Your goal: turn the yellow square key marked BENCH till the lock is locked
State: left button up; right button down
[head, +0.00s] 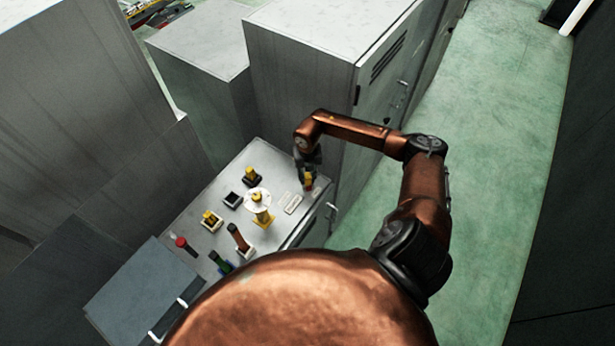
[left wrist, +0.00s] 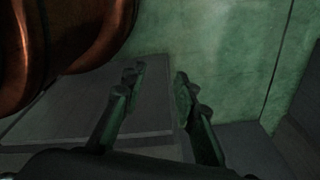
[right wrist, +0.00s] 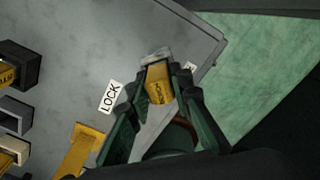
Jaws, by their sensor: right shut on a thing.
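The yellow square key (right wrist: 159,86), with dark lettering I cannot read fully, stands at a small grey lock (right wrist: 155,56) in the right wrist view. My right gripper (right wrist: 165,80) is shut on it, one finger on each side. A white label reading LOCK (right wrist: 110,97) lies left of the key. A second label (right wrist: 189,71) on the right is mostly hidden by a finger. In the head view my right gripper (head: 308,178) is at the bench top's right end, and the key is small there. My left gripper (left wrist: 157,79) is open and empty, seen only in the left wrist view.
The grey bench top (head: 180,222) holds several items left of the right gripper: a white disc on a yellow stand (head: 260,206), a brown handle (head: 238,236), a red knob (head: 182,242) and black sockets (head: 232,200). A tall grey cabinet (head: 300,75) stands behind. Green floor (head: 500,140) is clear at right.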

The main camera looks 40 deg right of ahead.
jog(key=shift+m, duration=0.7)
jog(key=c, duration=2)
grip_release()
jog(key=o, duration=0.3)
jog(key=shift+o, duration=0.2)
notch_tip(320, 180, up, 12)
